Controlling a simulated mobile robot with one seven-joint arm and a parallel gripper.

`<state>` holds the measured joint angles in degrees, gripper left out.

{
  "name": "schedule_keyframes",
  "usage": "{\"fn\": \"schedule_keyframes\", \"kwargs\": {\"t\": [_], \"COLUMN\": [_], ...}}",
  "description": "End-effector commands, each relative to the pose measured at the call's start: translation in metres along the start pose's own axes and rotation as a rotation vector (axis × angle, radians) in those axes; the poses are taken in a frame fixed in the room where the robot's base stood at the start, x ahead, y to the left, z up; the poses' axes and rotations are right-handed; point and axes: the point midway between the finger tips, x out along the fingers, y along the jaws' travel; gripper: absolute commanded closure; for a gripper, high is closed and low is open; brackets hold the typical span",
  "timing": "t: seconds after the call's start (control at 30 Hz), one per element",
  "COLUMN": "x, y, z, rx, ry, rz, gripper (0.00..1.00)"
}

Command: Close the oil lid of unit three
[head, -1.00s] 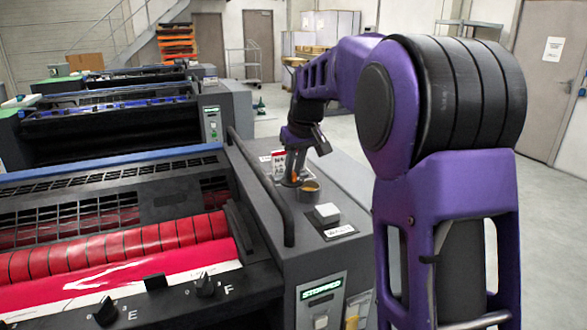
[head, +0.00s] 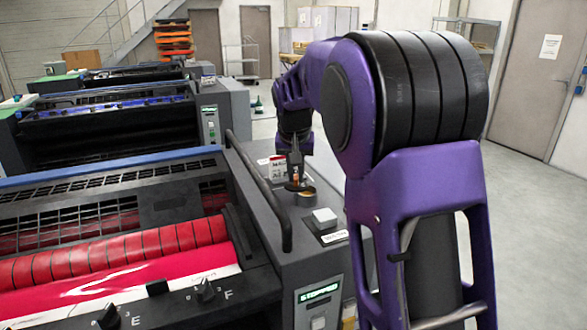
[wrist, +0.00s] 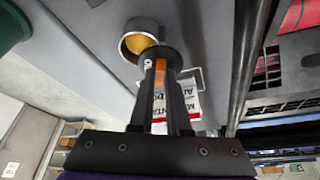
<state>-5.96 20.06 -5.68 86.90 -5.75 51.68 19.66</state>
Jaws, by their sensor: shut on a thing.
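The near press unit (head: 300,262) carries an oil cup (head: 305,196) on its grey top. In the wrist view the cup (wrist: 139,38) is a round metal rim with amber oil visible inside, so it is open. A dark round lid (wrist: 160,57) stands up at the cup's edge. My gripper (head: 295,172), also in the wrist view (wrist: 161,80), is shut on the lid, with an orange piece between its fingers. The exact grip contact is partly hidden by the fingers. No unit number is readable.
A dark handrail (head: 262,192) runs along the unit's top beside the cup. A pale button block (head: 324,219) is in front of the cup. Open floor lies to the right.

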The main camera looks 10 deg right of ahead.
Motion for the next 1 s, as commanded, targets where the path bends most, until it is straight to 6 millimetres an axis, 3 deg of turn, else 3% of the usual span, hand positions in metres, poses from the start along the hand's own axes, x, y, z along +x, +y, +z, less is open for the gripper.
{"fn": "schedule_keyframes", "kwargs": {"t": [1.0], "x": [-0.005], "y": [0.019], "z": [0.008], "rx": [0.851], "ry": [0.000], "rz": [0.354], "gripper": [1.00]}}
